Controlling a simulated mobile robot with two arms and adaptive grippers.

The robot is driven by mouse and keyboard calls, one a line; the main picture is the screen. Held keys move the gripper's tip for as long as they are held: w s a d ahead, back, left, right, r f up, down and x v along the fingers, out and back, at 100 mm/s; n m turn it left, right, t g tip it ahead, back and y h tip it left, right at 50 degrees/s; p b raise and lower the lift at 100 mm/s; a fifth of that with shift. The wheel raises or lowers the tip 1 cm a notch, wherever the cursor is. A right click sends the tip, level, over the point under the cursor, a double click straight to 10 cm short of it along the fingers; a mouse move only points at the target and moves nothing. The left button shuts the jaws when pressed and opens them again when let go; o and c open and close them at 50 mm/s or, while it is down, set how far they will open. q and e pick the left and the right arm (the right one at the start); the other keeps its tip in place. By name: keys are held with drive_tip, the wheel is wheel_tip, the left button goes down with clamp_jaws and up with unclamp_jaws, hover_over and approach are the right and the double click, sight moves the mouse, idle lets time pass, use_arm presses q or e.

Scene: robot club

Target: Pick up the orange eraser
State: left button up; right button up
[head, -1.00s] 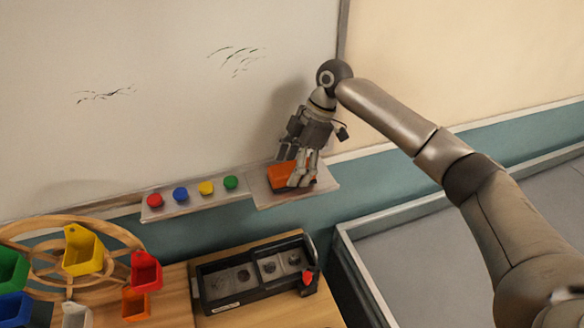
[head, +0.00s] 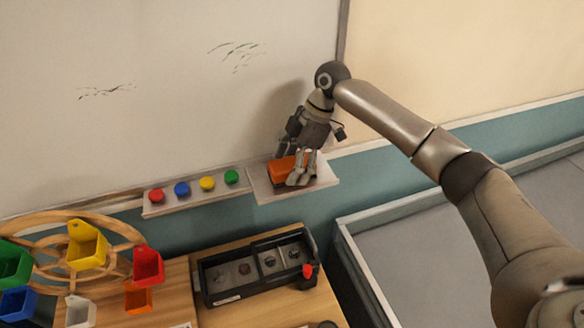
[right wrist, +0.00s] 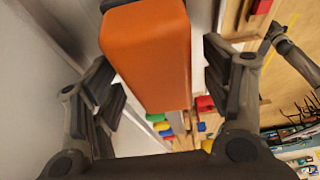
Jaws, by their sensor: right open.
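The orange eraser (head: 283,167) lies on the right part of the ledge (head: 264,192) below the whiteboard. My right gripper (head: 302,180) is at the eraser, covering its right part in the head view. In the right wrist view the eraser (right wrist: 152,55) is between the two open fingers (right wrist: 165,85), with a visible gap on each side.
Several coloured round magnets sit on the left part of the ledge, such as the red one (head: 156,195). Below are a wooden wheel with coloured bins (head: 88,245) and a black tray (head: 255,268) on a wooden table. The whiteboard (head: 130,60) rises behind the ledge.

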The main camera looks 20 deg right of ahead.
sight(286, 165)
drive_tip(key=c, duration=1)
drive_tip(key=shift+r+b, duration=0.2)
drive_tip(key=shift+b, duration=0.2)
drive_tip(key=r+b, duration=0.2)
drive_tip(key=r, duration=0.1)
drive_tip(key=shift+s+a+r+b, duration=0.1)
drive_tip(key=shift+s+r+b, duration=0.1)
drive_tip(key=shift+r+b, duration=0.1)
drive_tip(key=s+a+r+b, duration=0.3)
drive_tip(key=s+r, duration=0.6)
drive_tip(key=s, duration=0.4)
drive_tip(key=shift+a+r+b, duration=0.2)
drive_tip(key=shift+r+b, duration=0.1)
drive_tip(key=shift+b, duration=0.55)
